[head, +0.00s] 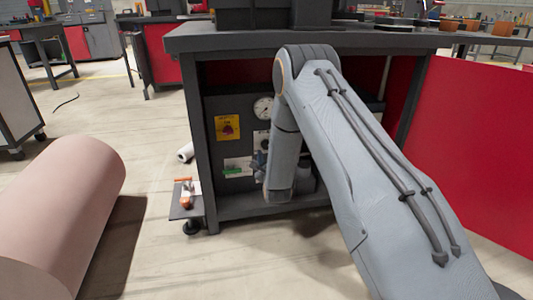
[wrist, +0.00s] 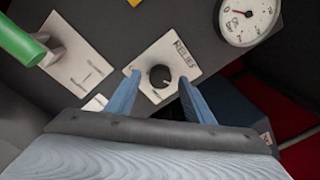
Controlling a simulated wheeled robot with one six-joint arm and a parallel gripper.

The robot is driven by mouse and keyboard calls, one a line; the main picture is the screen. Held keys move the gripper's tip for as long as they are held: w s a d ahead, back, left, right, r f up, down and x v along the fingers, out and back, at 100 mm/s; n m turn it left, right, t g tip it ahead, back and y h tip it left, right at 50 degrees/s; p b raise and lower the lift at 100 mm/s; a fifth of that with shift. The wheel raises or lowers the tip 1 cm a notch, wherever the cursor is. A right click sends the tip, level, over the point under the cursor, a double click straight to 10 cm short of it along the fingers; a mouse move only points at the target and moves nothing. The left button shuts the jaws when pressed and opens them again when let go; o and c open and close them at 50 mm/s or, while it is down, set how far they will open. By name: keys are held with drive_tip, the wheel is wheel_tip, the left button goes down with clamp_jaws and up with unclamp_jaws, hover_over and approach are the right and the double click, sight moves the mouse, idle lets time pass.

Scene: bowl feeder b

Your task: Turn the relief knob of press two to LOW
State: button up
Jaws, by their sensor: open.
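The relief knob (wrist: 160,76) is a small round black knob on a white plate (wrist: 157,95) lettered RELIEF, tilted in the wrist view. My gripper (wrist: 158,79) is open, its two blue fingers on either side of the knob in the picture. A gap shows between each finger and the knob, so they do not grip it; how deep they reach is hard to tell. The mark the knob points to is too small to read. In the head view my gripper (head: 260,160) is at the panel under the bench, mostly hidden by my arm.
A pressure gauge (wrist: 246,18) sits right of the knob. A green-handled lever (wrist: 22,42) on a white plate is to its left. A yellow plate (head: 228,127) with a red knob is on the same panel. The bench leg (head: 202,150) stands left of it; a pink roll (head: 65,210) lies on the floor.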

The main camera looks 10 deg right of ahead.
drive_tip(key=shift+w, duration=0.25)
drive_tip(key=c, duration=1)
drive_tip(key=shift+c, duration=0.2)
drive_tip(key=shift+n, duration=0.3)
